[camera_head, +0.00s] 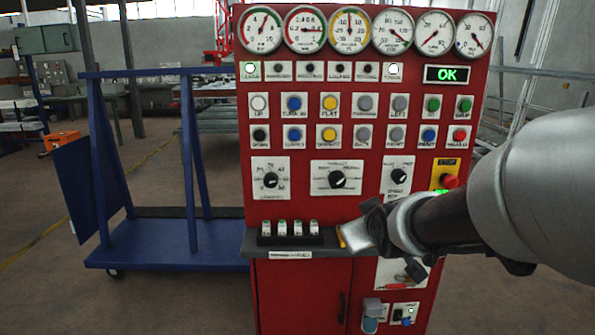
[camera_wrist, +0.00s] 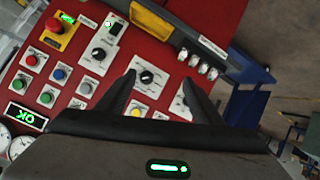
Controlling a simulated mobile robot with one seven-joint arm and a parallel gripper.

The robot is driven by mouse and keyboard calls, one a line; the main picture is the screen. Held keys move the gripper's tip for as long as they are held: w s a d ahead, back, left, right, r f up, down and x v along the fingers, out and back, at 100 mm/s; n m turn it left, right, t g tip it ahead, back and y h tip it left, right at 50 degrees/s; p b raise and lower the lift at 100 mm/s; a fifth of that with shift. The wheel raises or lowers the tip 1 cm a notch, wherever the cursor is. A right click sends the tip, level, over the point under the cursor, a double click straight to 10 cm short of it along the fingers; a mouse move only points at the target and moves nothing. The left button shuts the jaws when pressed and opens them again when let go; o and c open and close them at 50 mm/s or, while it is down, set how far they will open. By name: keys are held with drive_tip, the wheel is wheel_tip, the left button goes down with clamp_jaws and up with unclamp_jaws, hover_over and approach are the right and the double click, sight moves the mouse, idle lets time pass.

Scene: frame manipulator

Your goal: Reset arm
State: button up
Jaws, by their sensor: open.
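My gripper (camera_wrist: 160,95) is open and empty in the wrist view, its two dark fingers spread in front of the red control panel. In the head view my arm comes in from the right, and the gripper end (camera_head: 352,236) is near the panel's small grey ledge; its fingertips are hard to make out there. The red control panel (camera_head: 325,225) stands upright in the middle, with round gauges on top, rows of coloured buttons, and black rotary knobs. A green OK display (camera_head: 447,74) is lit. I cannot tell whether the fingers touch the panel.
The ledge holds a row of small white-topped items (camera_head: 290,228). A red emergency button (camera_head: 449,181) on a yellow plate sits close to my arm. A blue trolley (camera_head: 165,240) stands left of the panel. Open floor (camera_head: 185,305) lies in front of the trolley.

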drive_tip(key=s+a+f+m+g, duration=0.15)
drive_tip(key=s+m+g, duration=0.4)
drive_tip(key=s, duration=2.05)
wheel_tip(320, 180, up, 24)
drive_tip(key=n+g+p, duration=0.1)
drive_tip(key=p, duration=2.3)
drive_tip(key=shift+d+p, duration=0.25)
drive_tip(key=shift+p, duration=0.1)
